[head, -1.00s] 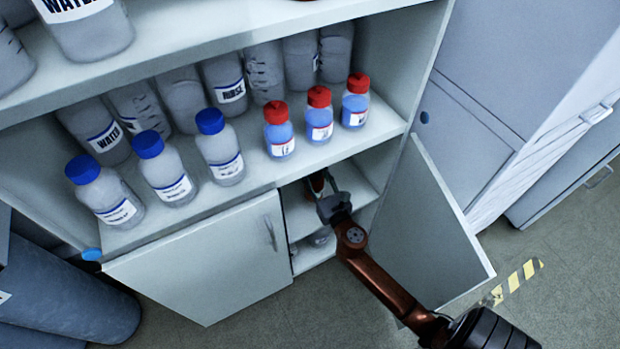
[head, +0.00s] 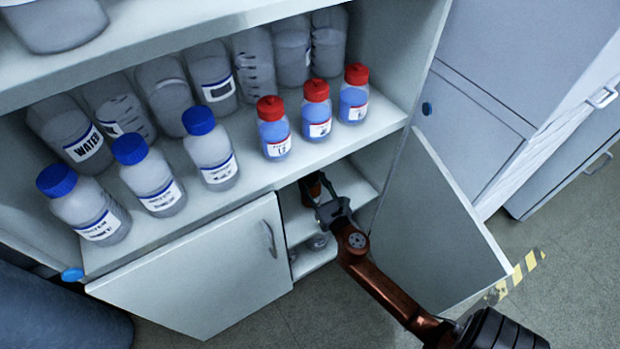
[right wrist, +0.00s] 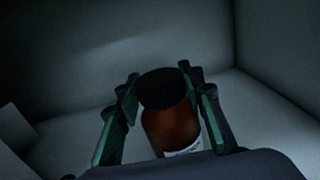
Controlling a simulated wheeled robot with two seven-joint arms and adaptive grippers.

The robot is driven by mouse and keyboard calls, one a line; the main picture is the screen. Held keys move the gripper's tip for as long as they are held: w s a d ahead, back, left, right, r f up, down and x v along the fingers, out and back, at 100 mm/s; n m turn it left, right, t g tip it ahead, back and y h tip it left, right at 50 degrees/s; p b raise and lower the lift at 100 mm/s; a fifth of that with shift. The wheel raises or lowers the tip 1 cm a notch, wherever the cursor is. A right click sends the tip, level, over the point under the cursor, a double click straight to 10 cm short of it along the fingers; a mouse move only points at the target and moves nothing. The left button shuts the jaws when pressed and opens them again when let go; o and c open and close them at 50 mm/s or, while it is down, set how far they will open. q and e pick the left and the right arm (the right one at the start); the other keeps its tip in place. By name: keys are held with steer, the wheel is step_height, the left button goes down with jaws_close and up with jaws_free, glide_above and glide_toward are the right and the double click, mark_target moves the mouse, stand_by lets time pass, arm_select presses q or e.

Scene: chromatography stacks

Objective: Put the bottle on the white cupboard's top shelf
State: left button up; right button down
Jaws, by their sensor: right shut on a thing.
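A brown bottle with a black cap and a white label (right wrist: 168,118) stands inside the lower compartment of the white cupboard (head: 205,268). In the right wrist view it is upright between the fingers of my right gripper (right wrist: 160,92), which is shut on it. In the head view my right gripper (head: 318,196) reaches through the open right door, and only a small dark reddish part of the bottle (head: 312,184) shows. The shelf above it partly hides both. My left gripper is not in view.
The open shelf (head: 240,190) above holds blue-capped bottles (head: 160,178), red-capped bottles (head: 316,112) and several grey bottles behind. The open right door (head: 440,230) stands beside my arm; the left door is shut. Grey cabinets stand at right.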

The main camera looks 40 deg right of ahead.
steer(key=c, duration=1.7)
jaws_free()
steer(key=shift+f, duration=0.15)
steer(key=o, duration=0.4)
steer(key=shift+r, duration=0.2)
steer(key=v, duration=0.4)
steer(key=shift+s+p, duration=0.15)
steer(key=shift+p, duration=0.25)
glide_toward(315, 184)
steer(key=shift+w, duration=0.3)
